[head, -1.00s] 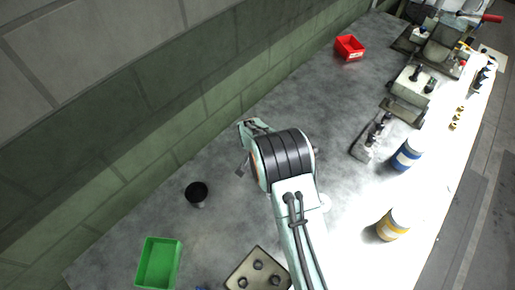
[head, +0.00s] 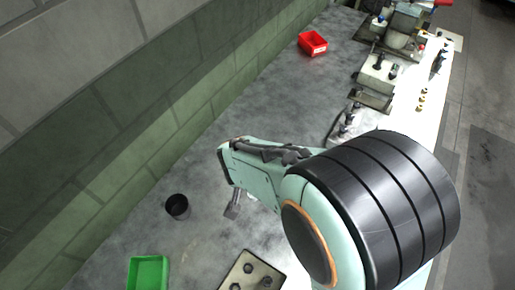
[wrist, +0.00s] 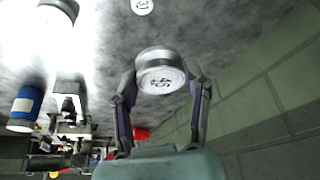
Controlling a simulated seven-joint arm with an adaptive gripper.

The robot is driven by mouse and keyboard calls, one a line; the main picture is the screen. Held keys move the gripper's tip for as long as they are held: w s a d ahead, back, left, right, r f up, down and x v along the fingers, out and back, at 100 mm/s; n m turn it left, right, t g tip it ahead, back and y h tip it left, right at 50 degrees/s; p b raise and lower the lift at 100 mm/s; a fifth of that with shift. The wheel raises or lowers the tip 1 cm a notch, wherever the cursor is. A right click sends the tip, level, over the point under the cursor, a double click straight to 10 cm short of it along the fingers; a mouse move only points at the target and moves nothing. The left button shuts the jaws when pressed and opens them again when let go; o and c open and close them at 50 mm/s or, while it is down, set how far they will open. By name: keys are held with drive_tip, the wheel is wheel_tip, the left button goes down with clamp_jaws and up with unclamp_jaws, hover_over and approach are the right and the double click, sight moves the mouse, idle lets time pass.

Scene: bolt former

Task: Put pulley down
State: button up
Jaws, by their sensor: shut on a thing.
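The pulley (wrist: 160,75) is a round, silvery metal disc with a dark number on its pale face. It shows in the wrist view between the two fingers of my gripper (wrist: 162,88), which is shut on it. The grey bench surface lies behind it; I cannot tell whether the pulley touches the bench. In the head view only a grey finger part of my gripper (head: 233,205) shows below the arm, and the pulley is hidden.
A black cup (head: 177,207), green bin (head: 148,273), holed plate (head: 252,268) and red bin (head: 312,43) stand on the bench. In the wrist view, a numbered pale disc (wrist: 142,6) and a blue-banded can (wrist: 24,108) show. A block wall borders the bench.

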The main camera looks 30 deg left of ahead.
drive_tip(key=w+d+m, duration=0.2)
drive_tip(key=w+d, duration=0.2)
drive_tip(key=d, duration=0.5)
drive_tip(key=shift+h, duration=0.3)
drive_tip(key=w+a+f, duration=0.2)
drive_tip(key=w, duration=0.1)
drive_tip(key=w+a+f, duration=0.2)
drive_tip(key=w+f, duration=0.1)
drive_tip(key=w+a+f, duration=0.3)
drive_tip(key=shift+w+a+f, duration=0.1)
drive_tip(key=shift+w+f, duration=0.05)
drive_tip(key=shift+w, duration=0.25)
drive_tip(key=shift+w+a+f, duration=0.15)
drive_tip(key=shift+w+f, duration=0.05)
drive_tip(key=shift+f, duration=0.05)
drive_tip(key=shift+s+x, duration=0.2)
drive_tip(key=shift+x, duration=0.7)
drive_tip(key=shift+s+x, duration=0.2)
drive_tip(key=shift+x, duration=0.7)
drive_tip(key=shift+f, duration=0.3)
drive_tip(key=o, duration=1.2)
